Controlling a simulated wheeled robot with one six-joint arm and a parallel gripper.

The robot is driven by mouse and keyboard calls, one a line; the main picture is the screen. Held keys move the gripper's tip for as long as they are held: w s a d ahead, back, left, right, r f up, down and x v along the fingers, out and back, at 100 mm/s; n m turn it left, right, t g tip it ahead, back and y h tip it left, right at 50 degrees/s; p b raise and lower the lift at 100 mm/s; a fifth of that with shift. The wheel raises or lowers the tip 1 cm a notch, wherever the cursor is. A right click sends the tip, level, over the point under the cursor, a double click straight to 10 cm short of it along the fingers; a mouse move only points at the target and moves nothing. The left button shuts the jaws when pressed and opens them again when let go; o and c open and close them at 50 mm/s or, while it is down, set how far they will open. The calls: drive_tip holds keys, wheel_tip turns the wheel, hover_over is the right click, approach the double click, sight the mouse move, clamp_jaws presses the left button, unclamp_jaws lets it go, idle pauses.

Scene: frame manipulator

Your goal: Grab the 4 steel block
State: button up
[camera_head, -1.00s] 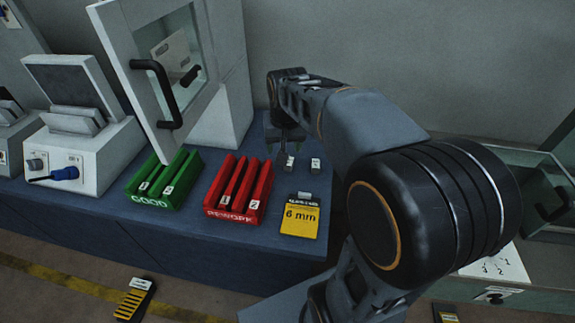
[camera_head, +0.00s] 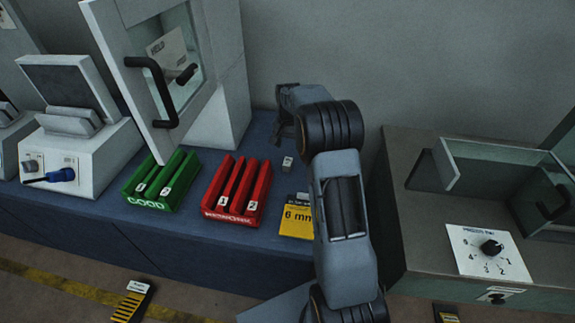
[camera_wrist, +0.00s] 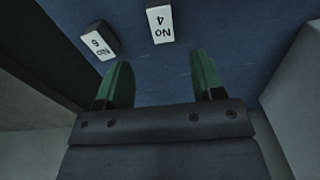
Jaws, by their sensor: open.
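In the wrist view a small steel block with a white label "No 4" (camera_wrist: 161,22) lies on the blue bench top, beyond my gripper (camera_wrist: 160,62) and roughly in line with the gap between its fingers. A second block labelled "No 6" (camera_wrist: 99,43) lies to its left, beyond the left finger. My gripper is open and empty, apart from both blocks. In the head view my gripper (camera_head: 299,133) is over the back of the bench. One small block (camera_head: 287,162) shows there, its number too small to read; my arm hides the area to its right.
A green GOOD tray (camera_head: 163,182) and a red two-slot tray (camera_head: 237,190) stand left on the bench (camera_head: 110,222). A yellow "6 mm" card (camera_head: 298,218) lies in front. A cabinet with an open door (camera_head: 140,70) stands at the back left; a dial station (camera_head: 425,235) is right.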

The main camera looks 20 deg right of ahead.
sight(288, 162)
drive_tip(key=shift+a+f+p, duration=0.15)
drive_tip(key=shift+f+p, duration=0.65)
drive_tip(key=shift+f, duration=3.85)
drive_tip(key=c, duration=1.1)
